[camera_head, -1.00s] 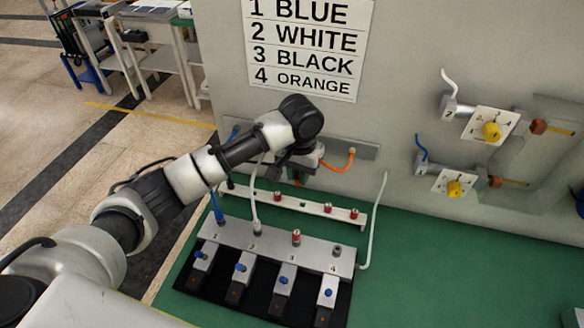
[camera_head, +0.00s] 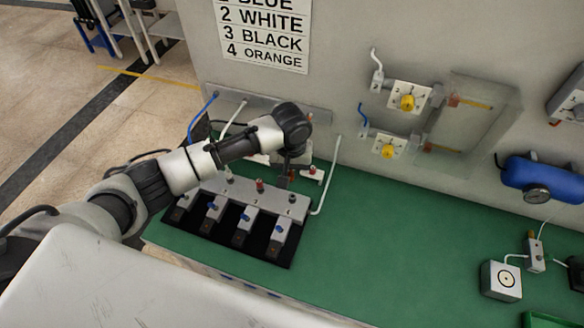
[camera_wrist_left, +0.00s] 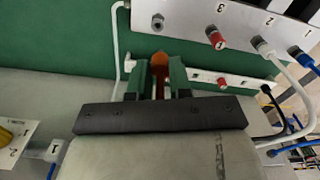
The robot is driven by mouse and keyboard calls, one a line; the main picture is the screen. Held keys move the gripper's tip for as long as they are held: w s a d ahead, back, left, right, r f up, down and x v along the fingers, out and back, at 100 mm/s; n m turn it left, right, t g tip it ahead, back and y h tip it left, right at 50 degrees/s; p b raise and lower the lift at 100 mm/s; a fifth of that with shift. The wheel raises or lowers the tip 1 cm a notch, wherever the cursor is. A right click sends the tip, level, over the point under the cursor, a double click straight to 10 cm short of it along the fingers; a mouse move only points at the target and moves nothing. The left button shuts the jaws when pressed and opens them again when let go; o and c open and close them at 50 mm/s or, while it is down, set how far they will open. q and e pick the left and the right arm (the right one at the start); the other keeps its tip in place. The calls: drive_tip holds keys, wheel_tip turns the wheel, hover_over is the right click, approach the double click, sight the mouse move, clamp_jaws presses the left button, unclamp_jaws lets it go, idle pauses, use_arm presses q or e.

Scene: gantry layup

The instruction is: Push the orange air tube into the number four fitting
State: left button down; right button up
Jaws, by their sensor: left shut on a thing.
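My left gripper (camera_head: 288,178) is between the wall and the valve manifold (camera_head: 240,190), behind its right end. In the left wrist view the green-padded fingers (camera_wrist_left: 160,80) are shut on the orange air tube (camera_wrist_left: 160,64), whose rounded orange end shows between the fingertips. The tube is hidden behind the gripper in the head view. The number four fitting (camera_head: 292,198) is the grey, empty one at the manifold's right end. It also shows in the left wrist view (camera_wrist_left: 157,20), just beyond the tube end and apart from it. My right gripper is not in view.
Number three fitting has a red top (camera_head: 260,184). A white tube (camera_wrist_left: 290,62) and a blue tube (camera_wrist_left: 308,58) run at fittings two and one. A white upright tube (camera_head: 328,180) stands right of the manifold.

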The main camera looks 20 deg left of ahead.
sight(293, 180)
use_arm(q)
drive_tip(key=shift+d+r, duration=0.15)
drive_tip(key=shift+d+r+p, duration=0.15)
drive_tip(key=shift+p, duration=0.4)
wheel_tip(293, 180, down, 4)
drive_tip(key=shift+r+b, duration=0.1)
drive_tip(key=shift+b, duration=0.8)
drive_tip(key=shift+f+b, duration=0.45)
drive_tip(key=shift+f, duration=0.8)
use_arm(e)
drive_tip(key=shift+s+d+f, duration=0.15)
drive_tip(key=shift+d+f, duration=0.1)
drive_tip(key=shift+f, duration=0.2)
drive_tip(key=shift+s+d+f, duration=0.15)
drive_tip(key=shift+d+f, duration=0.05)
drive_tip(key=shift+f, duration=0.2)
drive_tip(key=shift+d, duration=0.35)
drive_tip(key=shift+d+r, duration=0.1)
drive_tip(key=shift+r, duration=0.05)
use_arm(q)
drive_tip(key=shift+r+p, duration=0.1)
drive_tip(key=shift+p, duration=0.3)
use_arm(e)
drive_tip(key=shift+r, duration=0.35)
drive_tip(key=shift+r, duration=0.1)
